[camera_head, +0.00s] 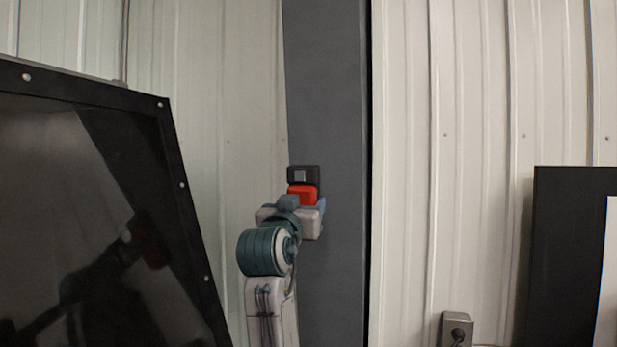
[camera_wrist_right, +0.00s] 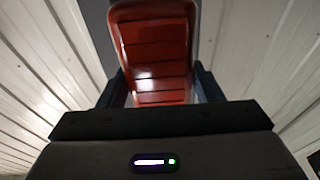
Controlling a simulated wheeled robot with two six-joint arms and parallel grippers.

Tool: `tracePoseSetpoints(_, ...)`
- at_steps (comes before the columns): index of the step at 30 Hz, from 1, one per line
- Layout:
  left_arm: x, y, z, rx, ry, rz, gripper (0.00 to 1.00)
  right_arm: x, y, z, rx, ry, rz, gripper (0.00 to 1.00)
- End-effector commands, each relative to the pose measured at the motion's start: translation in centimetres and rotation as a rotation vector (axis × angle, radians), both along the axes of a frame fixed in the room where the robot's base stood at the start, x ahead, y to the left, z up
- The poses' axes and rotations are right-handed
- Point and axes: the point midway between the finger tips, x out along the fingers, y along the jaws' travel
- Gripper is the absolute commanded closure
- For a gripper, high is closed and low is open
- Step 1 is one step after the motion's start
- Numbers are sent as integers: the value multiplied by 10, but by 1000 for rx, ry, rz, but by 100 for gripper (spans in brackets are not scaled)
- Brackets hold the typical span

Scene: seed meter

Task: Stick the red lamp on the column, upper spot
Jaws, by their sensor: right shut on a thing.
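The red lamp (camera_head: 302,191) is in front of the dark grey column (camera_head: 328,90). My right gripper (camera_head: 307,204) is shut on it and holds it up against or close to the column face; I cannot tell whether they touch. In the right wrist view the lamp's ribbed red face (camera_wrist_right: 157,50) fills the space between the two dark fingers. A black block with a small grey square (camera_head: 303,175) shows directly above the red part; whether it belongs to the lamp or the column is unclear. My left gripper is out of view.
A large glossy black panel (camera_head: 90,105) stands at the left, close to my right arm. White ribbed wall (camera_head: 480,90) lies on both sides of the column. A grey socket box (camera_head: 457,328) and a black-framed board (camera_head: 560,185) are at the lower right.

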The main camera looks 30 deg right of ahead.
Motion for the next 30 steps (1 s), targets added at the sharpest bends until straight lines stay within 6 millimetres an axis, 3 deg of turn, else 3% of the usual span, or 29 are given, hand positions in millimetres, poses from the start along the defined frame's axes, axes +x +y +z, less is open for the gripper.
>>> tracePoseSetpoints(1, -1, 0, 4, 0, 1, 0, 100, -5, -2, 20, -13, -18, -12, 62)
tracePoseSetpoints(3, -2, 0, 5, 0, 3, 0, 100, -11, -4, 37, -30, -30, -28, 62)
tracePoseSetpoints(7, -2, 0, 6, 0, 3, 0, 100, -16, -6, 53, -46, -42, -43, 62)
tracePoseSetpoints(14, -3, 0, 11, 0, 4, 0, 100, -10, -14, 58, -52, -41, -48, 62)
tracePoseSetpoints(30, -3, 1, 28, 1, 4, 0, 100, 24, -54, 65, -51, -41, -46, 62)
